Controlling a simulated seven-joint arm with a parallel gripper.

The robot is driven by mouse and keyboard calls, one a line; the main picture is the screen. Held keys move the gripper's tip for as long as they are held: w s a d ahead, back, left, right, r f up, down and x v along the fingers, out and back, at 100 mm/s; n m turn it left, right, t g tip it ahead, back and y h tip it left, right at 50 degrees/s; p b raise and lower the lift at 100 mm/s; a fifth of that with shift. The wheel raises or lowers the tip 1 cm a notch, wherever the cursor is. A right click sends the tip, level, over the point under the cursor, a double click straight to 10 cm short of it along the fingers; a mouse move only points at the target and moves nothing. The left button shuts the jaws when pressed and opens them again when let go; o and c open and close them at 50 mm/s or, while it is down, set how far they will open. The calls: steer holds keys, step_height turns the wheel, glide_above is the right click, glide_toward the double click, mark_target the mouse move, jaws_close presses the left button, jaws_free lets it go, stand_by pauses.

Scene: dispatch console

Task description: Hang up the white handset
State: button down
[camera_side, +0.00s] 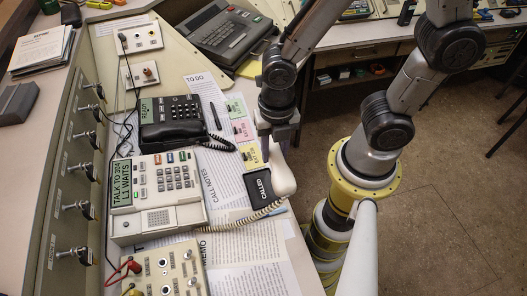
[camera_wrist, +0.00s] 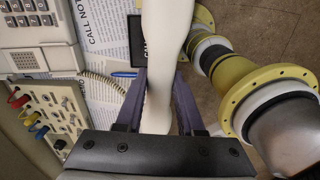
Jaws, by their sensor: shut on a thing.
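The white handset (camera_side: 284,178) is held by my gripper (camera_side: 270,148) at the right edge of the desk, beside the black "CALL" pad, in the side view. In the wrist view the handset (camera_wrist: 160,50) runs lengthwise between the two fingers of my gripper (camera_wrist: 160,78), which is shut on it. Its far end is cut off by the top of the frame. A coiled cream cord (camera_side: 245,217) leads from the handset toward the cream telephone (camera_side: 158,190), left of my gripper. The telephone's lit display reads "TALK TO 304 L1 WAITS". No handset lies on it.
A black telephone (camera_side: 172,118) with its own handset stands behind the cream one. A cream jack panel (camera_side: 175,270) with cables is in front. Papers (camera_side: 230,180), a black pad (camera_side: 262,188) and a pen (camera_side: 215,115) lie on the desk. A switch panel (camera_side: 75,180) borders the left.

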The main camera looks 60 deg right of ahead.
steer(key=m, duration=0.3)
steer(key=shift+m, duration=0.4)
steer(key=m, duration=0.5)
steer(key=shift+w+a+r, duration=0.2)
steer(key=shift+w+r, duration=0.05)
steer(key=shift+w, duration=0.1)
steer(key=w+a+r+n+t+y, duration=0.1)
steer(key=w+a+n, duration=1.6)
steer(key=n, duration=1)
steer(key=shift+w+a+f, duration=0.15)
steer(key=shift+a+f, duration=0.55)
steer(key=shift+f, duration=0.8)
steer(key=shift+w+a+f, duration=0.1)
steer(key=shift+a+f, duration=0.65)
steer(key=shift+f, duration=0.8)
steer(key=shift+w+a+f, duration=0.15)
steer(key=shift+a+f, duration=0.55)
steer(key=shift+f, duration=0.8)
